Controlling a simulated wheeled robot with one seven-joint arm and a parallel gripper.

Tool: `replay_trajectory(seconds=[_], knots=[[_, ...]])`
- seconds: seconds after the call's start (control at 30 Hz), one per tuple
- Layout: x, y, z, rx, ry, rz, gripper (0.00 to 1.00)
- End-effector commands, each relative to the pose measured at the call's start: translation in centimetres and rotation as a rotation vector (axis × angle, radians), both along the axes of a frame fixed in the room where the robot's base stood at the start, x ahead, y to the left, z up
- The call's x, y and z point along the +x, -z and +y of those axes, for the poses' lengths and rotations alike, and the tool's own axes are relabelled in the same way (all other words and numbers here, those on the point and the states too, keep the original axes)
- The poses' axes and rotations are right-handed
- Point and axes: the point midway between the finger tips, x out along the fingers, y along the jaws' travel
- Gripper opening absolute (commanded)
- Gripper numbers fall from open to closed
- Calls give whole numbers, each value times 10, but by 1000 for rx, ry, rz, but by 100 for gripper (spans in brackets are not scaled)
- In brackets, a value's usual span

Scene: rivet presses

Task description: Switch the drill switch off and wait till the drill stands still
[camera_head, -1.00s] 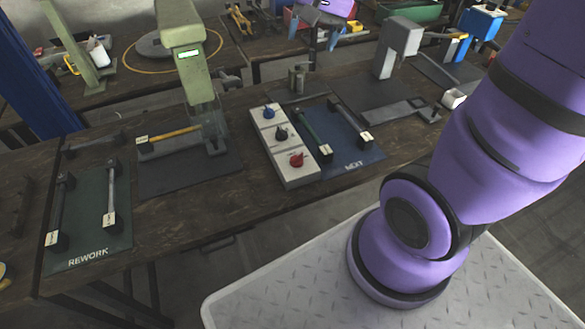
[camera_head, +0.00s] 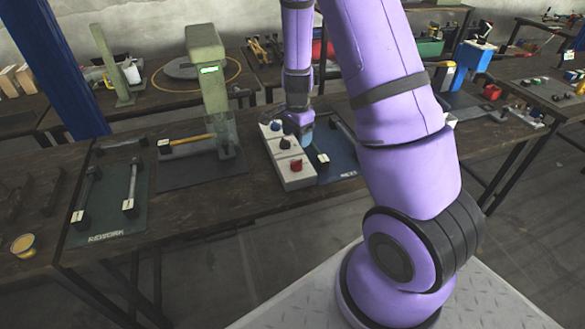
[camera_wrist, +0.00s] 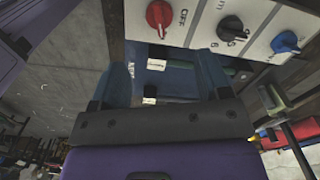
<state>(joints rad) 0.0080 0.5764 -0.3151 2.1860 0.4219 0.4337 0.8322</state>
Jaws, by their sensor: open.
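A pale switch box (camera_head: 297,181) on the bench carries a red knob (camera_head: 296,165), a black knob (camera_head: 284,143) and a blue knob (camera_head: 275,125). In the wrist view the red knob (camera_wrist: 159,16), black knob (camera_wrist: 232,28) and blue knob (camera_wrist: 286,41) line the top; "OFF" is printed by the red one. Which knob is the drill's I cannot tell. My gripper (camera_head: 304,127) hangs at the right edge of the box. In the wrist view my gripper (camera_wrist: 166,76) is open, its fingers apart with no knob between them. A green machine (camera_head: 207,80) with a lit green display stands left of the box; I cannot see whether anything in it turns.
A blue mat (camera_head: 340,172) with handled parts lies right of the box, partly behind my arm. A dark green "REWORK" mat (camera_head: 105,225) with similar parts lies at the left. A dark plate (camera_head: 190,175) lies under the green machine. The bench front before the box is clear.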

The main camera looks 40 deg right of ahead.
Motion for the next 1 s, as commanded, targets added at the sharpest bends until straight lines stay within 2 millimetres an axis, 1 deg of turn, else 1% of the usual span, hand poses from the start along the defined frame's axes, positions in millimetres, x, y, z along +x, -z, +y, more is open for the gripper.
replay_trajectory(seconds=[0.17,0.23,0.5,0.7,0.83,1.0], knots=[[0,12,-2,-2,11,6,70],[0,20,-2,-3,11,6,70],[0,67,-2,-2,11,6,70],[0,95,-2,-2,10,5,70],[0,106,-2,-1,9,5,70],[0,111,-2,-3,9,3,70]])
